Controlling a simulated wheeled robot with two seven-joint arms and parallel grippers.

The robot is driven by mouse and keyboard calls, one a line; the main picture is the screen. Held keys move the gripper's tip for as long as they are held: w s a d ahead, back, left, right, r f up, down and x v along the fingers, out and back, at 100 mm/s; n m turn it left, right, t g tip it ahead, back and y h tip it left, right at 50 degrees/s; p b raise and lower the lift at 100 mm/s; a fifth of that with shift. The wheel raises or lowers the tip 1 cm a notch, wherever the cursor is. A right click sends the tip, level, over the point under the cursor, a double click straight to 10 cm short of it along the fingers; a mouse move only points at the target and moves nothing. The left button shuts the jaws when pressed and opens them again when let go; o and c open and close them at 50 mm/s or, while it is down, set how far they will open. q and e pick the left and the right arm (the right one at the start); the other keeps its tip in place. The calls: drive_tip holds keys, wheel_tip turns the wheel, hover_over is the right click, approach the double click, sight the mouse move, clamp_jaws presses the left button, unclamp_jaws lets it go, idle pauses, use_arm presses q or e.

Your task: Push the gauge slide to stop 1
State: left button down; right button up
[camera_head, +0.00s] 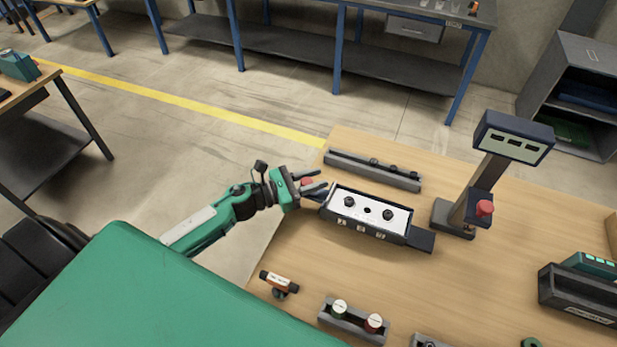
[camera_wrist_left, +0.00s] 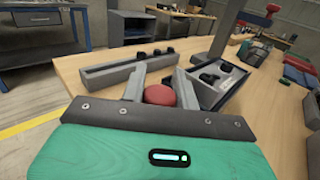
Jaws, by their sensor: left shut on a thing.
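The gauge (camera_head: 385,213) is a dark box with a white top face, two black knobs and several small pale labels on its front side. It lies on the wooden table, and a dark plate (camera_head: 421,240) juts from its right end. A red round knob (camera_head: 307,181) is at its left end. My left gripper (camera_head: 316,189) reaches in from the left and is shut on the red knob, which shows between the fingers in the left wrist view (camera_wrist_left: 160,95). The gauge (camera_wrist_left: 222,83) is partly hidden there by a finger. My right gripper is not in view.
A long grey rail (camera_head: 372,170) with dark pieces lies behind the gauge. A post with a display (camera_head: 515,137) and a red button (camera_head: 485,208) stands to the right. A holder with two capped pieces (camera_head: 356,321) sits in front. Bare wood (camera_head: 460,290) lies between.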

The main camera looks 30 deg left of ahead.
sight(362, 204)
use_arm(q)
drive_tip(key=d, duration=1.3)
drive_tip(key=shift+w+d, duration=0.25)
drive_tip(key=shift+w, duration=0.1)
drive_tip(key=c, duration=1.1)
unclamp_jaws()
drive_tip(key=shift+o, duration=0.2)
drive_tip(key=shift+a, duration=0.1)
